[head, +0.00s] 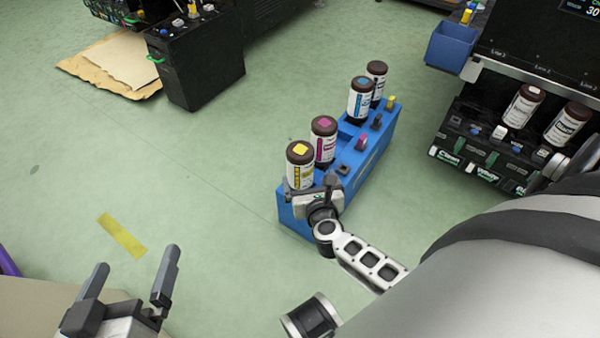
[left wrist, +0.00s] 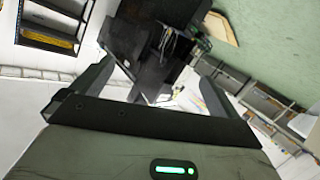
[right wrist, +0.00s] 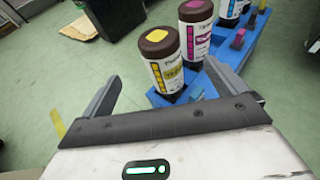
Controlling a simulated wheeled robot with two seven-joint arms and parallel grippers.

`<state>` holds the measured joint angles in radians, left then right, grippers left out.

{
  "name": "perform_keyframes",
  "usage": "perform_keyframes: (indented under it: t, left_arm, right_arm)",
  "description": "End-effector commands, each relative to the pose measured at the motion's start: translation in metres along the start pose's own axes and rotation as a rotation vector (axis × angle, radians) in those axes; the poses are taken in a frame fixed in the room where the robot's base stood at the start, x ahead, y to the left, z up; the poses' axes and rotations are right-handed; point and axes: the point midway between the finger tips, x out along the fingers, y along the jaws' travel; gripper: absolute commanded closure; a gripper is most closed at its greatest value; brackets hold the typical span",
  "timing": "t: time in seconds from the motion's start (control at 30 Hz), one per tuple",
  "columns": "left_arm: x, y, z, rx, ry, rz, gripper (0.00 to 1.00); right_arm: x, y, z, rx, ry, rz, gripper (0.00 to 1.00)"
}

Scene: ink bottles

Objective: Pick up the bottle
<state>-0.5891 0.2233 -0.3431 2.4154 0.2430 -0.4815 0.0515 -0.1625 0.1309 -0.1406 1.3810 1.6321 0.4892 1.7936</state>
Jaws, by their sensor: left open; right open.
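Several dark-capped bottles stand upright in a row in a blue rack. The nearest has a yellow cap mark and label (head: 299,168); behind it are a magenta bottle (head: 323,140), a blue bottle (head: 361,100) and another dark-capped bottle (head: 376,80). My right gripper (head: 321,192) is at the rack's near end, close to the yellow bottle. In the right wrist view the yellow bottle (right wrist: 163,62) shows beyond and between its open fingers; contact cannot be told. My left gripper (head: 138,260) is open and empty at lower left, far from the rack.
The blue rack (head: 289,216) also carries small coloured pieces along its right side. A dark machine with more bottles (head: 480,120) and a blue bin (head: 450,47) stand at right. A black unit (head: 205,70) and cardboard (head: 115,65) are at upper left. The green floor between is clear.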

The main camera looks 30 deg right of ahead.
Motion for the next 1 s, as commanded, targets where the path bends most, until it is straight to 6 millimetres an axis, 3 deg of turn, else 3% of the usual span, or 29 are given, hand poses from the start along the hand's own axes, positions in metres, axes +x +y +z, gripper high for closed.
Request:
perform_keyframes:
  t: [0.1, 0.3, 0.57, 0.73, 1.0]
  left_arm:
    - [0.003, 0.001, 0.001, -0.037, 0.027, 0.020, 0.00]
    - [0.004, 0.006, -0.003, -0.101, 0.071, 0.058, 0.00]
    - [0.004, 0.009, -0.006, -0.138, 0.097, 0.083, 0.00]
    - [0.005, 0.013, -0.008, -0.202, 0.146, 0.128, 0.00]
    - [0.008, 0.011, -0.037, -0.062, 0.288, 0.135, 0.00]
  right_arm:
    - [0.030, 0.000, -0.002, -0.003, -0.004, 0.000, 0.03]
    - [0.067, 0.000, -0.003, -0.002, -0.002, 0.001, 0.03]
    - [0.085, 0.001, -0.003, -0.001, -0.001, 0.001, 0.03]
    - [0.113, 0.000, -0.008, -0.002, -0.002, 0.000, 0.03]
    - [0.131, 0.001, -0.005, 0.000, 0.000, 0.000, 0.03]
